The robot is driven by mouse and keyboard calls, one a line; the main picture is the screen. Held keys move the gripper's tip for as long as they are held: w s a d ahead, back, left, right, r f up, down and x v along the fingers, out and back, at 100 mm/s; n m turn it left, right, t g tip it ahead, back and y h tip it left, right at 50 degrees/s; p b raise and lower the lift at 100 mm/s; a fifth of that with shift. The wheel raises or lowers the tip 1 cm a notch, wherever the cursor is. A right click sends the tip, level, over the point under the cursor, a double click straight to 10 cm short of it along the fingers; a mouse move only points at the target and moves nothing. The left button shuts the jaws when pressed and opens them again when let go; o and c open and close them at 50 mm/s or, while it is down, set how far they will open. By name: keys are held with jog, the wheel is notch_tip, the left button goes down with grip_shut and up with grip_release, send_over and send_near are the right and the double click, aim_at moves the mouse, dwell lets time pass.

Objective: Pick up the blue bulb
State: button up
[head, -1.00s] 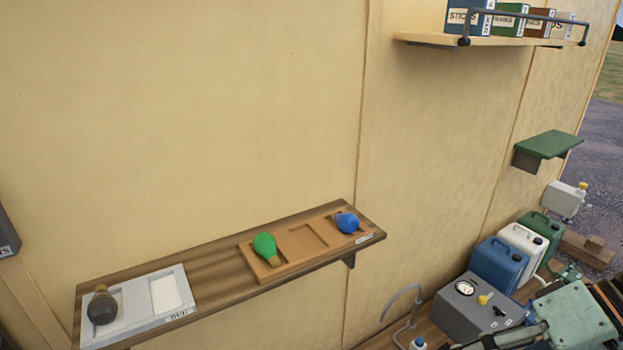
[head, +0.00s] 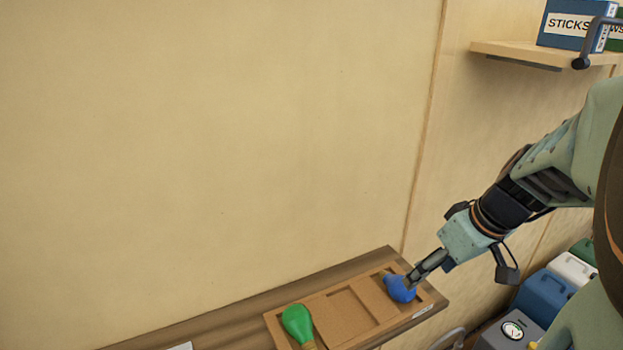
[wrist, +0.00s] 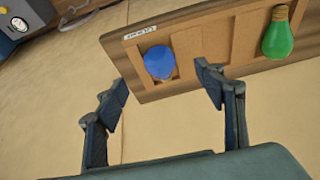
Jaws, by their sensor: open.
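The blue bulb (head: 400,289) lies in the right-hand compartment of a brown wooden tray (head: 352,318) on the wall shelf. In the wrist view the blue bulb (wrist: 159,63) shows ahead, between the lines of the two fingers. My gripper (head: 413,279) is at the bulb in the head view, with a finger overlapping part of it; contact cannot be told. In the wrist view my gripper (wrist: 163,78) has its fingers spread wide, open and empty.
A green bulb (head: 297,323) lies in the tray's left compartment, also in the wrist view (wrist: 278,38). The middle compartment is empty. The wall stands close behind the shelf (head: 215,328). A grey box with a gauge (head: 512,331) and jugs (head: 545,295) stand lower right.

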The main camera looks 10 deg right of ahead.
aim_at(395, 284)
jog(key=b+x, duration=0.1)
jog(key=x, duration=0.2)
jog(key=b+x, duration=0.2)
jog(key=x, duration=0.2)
jog(key=w+b+x, duration=0.1)
jog(key=x, duration=0.3)
jog(key=shift+d+r+b, duration=0.1)
jog(key=shift+b, duration=0.25)
jog(key=shift+r, duration=0.1)
jog(key=shift+c, duration=0.6)
jog(key=c, duration=0.8)
